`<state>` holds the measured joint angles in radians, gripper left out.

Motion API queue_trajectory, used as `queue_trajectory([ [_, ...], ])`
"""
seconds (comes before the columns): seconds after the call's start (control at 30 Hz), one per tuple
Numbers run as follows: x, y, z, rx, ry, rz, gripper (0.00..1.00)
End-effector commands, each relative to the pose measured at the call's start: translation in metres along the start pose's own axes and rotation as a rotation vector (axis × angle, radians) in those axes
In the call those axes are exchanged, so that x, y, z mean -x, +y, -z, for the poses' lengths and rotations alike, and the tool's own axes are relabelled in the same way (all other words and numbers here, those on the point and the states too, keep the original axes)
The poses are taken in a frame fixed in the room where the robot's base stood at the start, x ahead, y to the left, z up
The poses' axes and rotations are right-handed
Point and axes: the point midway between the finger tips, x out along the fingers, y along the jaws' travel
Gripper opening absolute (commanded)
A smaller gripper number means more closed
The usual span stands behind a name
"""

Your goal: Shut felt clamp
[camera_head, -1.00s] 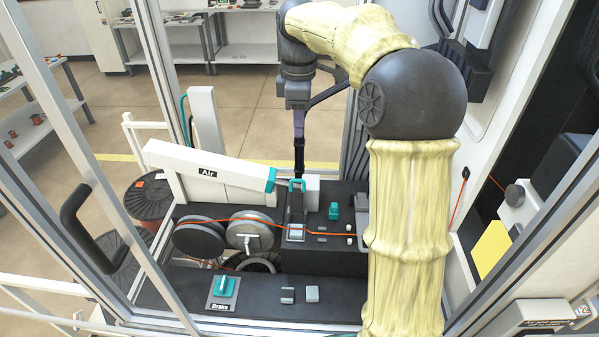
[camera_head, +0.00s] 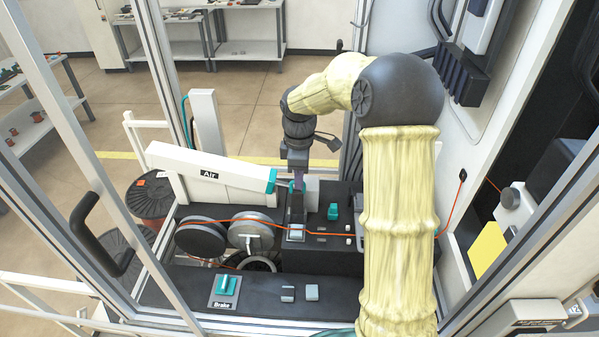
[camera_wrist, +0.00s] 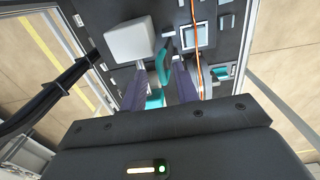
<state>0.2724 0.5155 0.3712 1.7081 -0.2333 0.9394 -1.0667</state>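The felt clamp (camera_head: 297,215) stands on the black box in the middle, its teal handle raised. In the wrist view the teal handle (camera_wrist: 163,62) shows between my two purple fingers. My gripper (camera_head: 298,184) points down from above at the handle. In the wrist view my gripper (camera_wrist: 160,78) has its fingers apart, one on each side of the handle; whether they touch it I cannot tell. The orange wire (camera_head: 330,234) runs across the clamp's pale base; it also shows in the wrist view (camera_wrist: 198,62). My gripper partly hides the handle in the head view.
A white block (camera_wrist: 130,40) stands right beside the clamp. A teal knob (camera_head: 333,211) is to its right. The Brake switch (camera_head: 225,286) is in front. Machine frame posts surround the area.

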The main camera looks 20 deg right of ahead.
Motion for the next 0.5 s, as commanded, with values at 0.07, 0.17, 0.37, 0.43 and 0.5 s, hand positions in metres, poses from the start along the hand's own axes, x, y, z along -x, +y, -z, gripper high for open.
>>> queue_trajectory([
  [0.07,-0.0017,-0.0002,-0.0001,0.000,0.000,0.000,0.30],
  [0.17,-0.0018,-0.0001,-0.0002,0.000,0.000,0.000,0.30],
  [0.37,-0.0016,0.0000,-0.0002,0.000,-0.001,0.000,0.11],
  [0.43,-0.0015,0.0001,-0.0003,0.000,-0.001,0.000,0.00],
  [0.5,-0.0015,0.0001,-0.0003,0.000,-0.001,0.000,0.00],
])
